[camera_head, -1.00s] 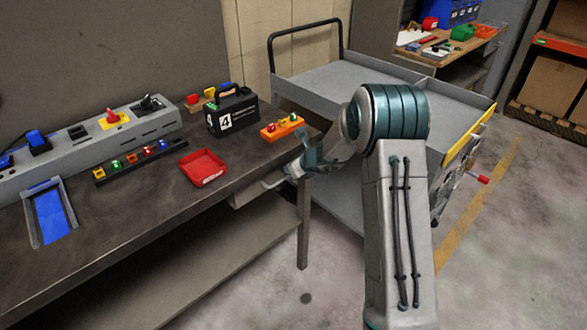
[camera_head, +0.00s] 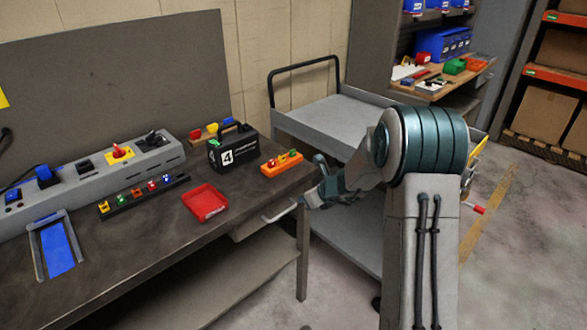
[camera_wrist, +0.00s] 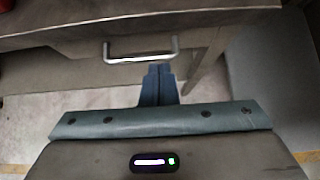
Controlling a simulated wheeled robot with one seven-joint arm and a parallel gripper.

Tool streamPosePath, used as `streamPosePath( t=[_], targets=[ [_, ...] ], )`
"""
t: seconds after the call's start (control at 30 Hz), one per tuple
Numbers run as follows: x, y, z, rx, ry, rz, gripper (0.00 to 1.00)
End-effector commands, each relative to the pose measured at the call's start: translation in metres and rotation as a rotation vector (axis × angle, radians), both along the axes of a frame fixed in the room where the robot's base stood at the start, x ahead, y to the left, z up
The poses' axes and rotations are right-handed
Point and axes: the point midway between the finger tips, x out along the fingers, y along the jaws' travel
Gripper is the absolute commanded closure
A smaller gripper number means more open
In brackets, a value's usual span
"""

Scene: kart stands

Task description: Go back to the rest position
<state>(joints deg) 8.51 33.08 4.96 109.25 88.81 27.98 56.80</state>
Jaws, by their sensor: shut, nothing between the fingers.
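My gripper (camera_wrist: 158,84) shows in the wrist view with its two fingers together and nothing between them. In the head view my gripper (camera_head: 307,201) hangs just off the right front corner of the dark workbench (camera_head: 130,245). A metal drawer handle (camera_wrist: 140,54) on the bench front lies just ahead of the fingertips in the wrist view. I see a gap between fingers and handle, though depth is hard to judge. The handle also shows in the head view (camera_head: 279,215), left of the gripper.
On the bench are a red tray (camera_head: 205,203), a black case marked 4 (camera_head: 233,150), an orange block with coloured knobs (camera_head: 282,162) and a grey switch panel (camera_head: 95,172). A grey cart (camera_head: 335,122) stands close behind my arm. Open floor (camera_head: 500,270) lies to the right.

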Motion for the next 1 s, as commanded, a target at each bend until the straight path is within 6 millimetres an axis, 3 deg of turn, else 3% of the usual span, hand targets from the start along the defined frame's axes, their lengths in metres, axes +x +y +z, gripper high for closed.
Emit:
streamPosePath(
  t=[0.13, 0.27, 0.4, 0.63, 0.87, 1.0],
  targets=[
    [-0.004, 0.0, 0.007, -0.02, -0.013, 0.029, 1.0],
    [-0.026, 0.01, 0.034, -0.114, -0.079, 0.184, 1.0],
    [-0.069, 0.022, 0.073, -0.286, -0.186, 0.459, 1.0],
    [-0.153, 0.027, 0.119, -0.579, -0.341, 0.926, 1.0],
    [-0.238, 0.012, 0.145, -0.862, -0.445, 1.387, 1.0],
    [-0.288, -0.008, 0.154, -1.027, -0.475, 1.662, 1.0]
  ],
)
